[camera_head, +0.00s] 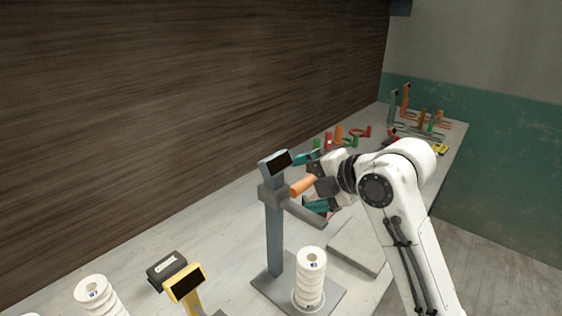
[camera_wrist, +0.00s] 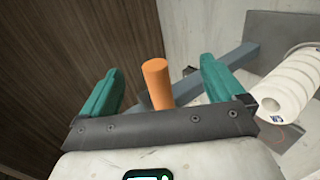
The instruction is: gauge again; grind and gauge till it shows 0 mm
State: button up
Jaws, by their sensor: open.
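A blue-grey gauge stand (camera_head: 274,235) rises from a flat base plate on the bench. Its display (camera_head: 275,164) is dark, and I see no reading on it. A blue-grey bar runs from the column toward the right. An orange handle (camera_head: 303,186) sticks out near the bar; it also shows in the wrist view (camera_wrist: 157,82). A white ribbed piece (camera_head: 310,278) stands upright on the base plate, and in the wrist view (camera_wrist: 290,88) it is at right. My gripper (camera_head: 309,182) is open, with teal fingers on either side of the handle, apart from it in the wrist view (camera_wrist: 161,70).
A yellow stand with a dark screen (camera_head: 186,282), a dark labelled box (camera_head: 166,268) and another white ribbed piece (camera_head: 98,295) are at front left. A grey slab (camera_head: 357,248) lies right of the gauge. Several coloured handled things (camera_head: 425,120) stand at the far end.

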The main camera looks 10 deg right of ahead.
jog(key=p+v, duration=0.2)
jog(key=v, duration=0.5)
jog(key=shift+s+d+r, duration=0.15)
jog(key=shift+s, duration=0.05)
